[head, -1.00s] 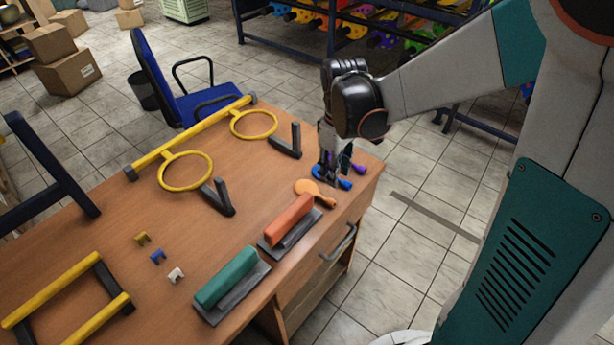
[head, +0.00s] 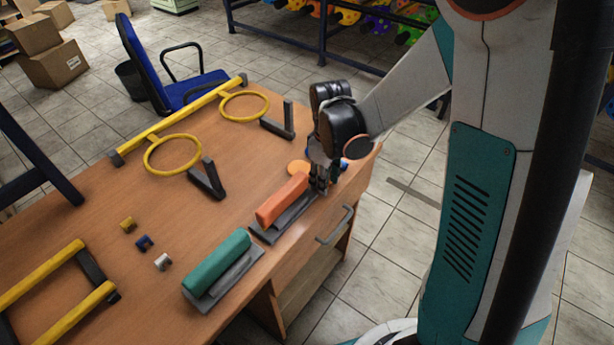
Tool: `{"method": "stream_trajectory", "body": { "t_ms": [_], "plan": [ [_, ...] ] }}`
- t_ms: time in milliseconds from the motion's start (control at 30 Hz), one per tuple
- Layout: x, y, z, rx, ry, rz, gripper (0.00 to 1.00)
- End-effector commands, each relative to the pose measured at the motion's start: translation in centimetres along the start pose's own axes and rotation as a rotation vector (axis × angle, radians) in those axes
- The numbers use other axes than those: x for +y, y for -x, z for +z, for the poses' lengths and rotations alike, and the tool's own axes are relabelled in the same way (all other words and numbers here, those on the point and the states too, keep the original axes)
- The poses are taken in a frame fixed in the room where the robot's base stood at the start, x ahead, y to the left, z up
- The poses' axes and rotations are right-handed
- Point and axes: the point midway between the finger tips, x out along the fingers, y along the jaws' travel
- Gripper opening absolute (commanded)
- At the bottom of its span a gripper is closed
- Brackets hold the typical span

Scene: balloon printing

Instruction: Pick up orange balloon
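The orange balloon (head: 297,167) lies flat on the wooden table near its right end, and only its round left part shows. My gripper (head: 318,187) points down at the balloon's right side, around where its narrow end lay earlier. The fingers hide that narrow end, and I cannot tell if they touch it. The fingers are small and dark, so I cannot tell whether they are open or shut. A blue balloon (head: 343,166) shows in part behind my gripper.
An orange-handled float (head: 283,200) lies close to the left of my gripper, with a green-handled float (head: 217,264) nearer the front. A black upright bracket (head: 281,124) and a yellow ring (head: 244,106) stand behind. The table's drawer handle (head: 336,225) juts out below.

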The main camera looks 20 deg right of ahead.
Motion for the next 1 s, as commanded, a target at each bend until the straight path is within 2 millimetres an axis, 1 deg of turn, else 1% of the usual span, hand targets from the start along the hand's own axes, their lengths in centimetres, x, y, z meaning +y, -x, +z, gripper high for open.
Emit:
{"method": "stream_trajectory", "body": {
  "t_ms": [167, 300, 633, 767, 867, 1000],
  "plan": [
    [0.0, 0.0, 0.0, 0.000, 0.000, 0.000, 0.32],
    [0.0, 0.0, 0.0, 0.000, 0.000, 0.000, 0.13],
    [0.0, 0.1, 0.0, 0.000, 0.000, 0.000, 0.12],
    [0.0, 0.4, 0.0, 0.000, 0.000, 0.000, 0.12],
    [0.0, 1.2, 0.1, 0.000, 0.000, 0.000, 0.12],
    [0.0, 3.2, 0.1, 0.000, 0.000, 0.000, 0.12]
  ]
}}
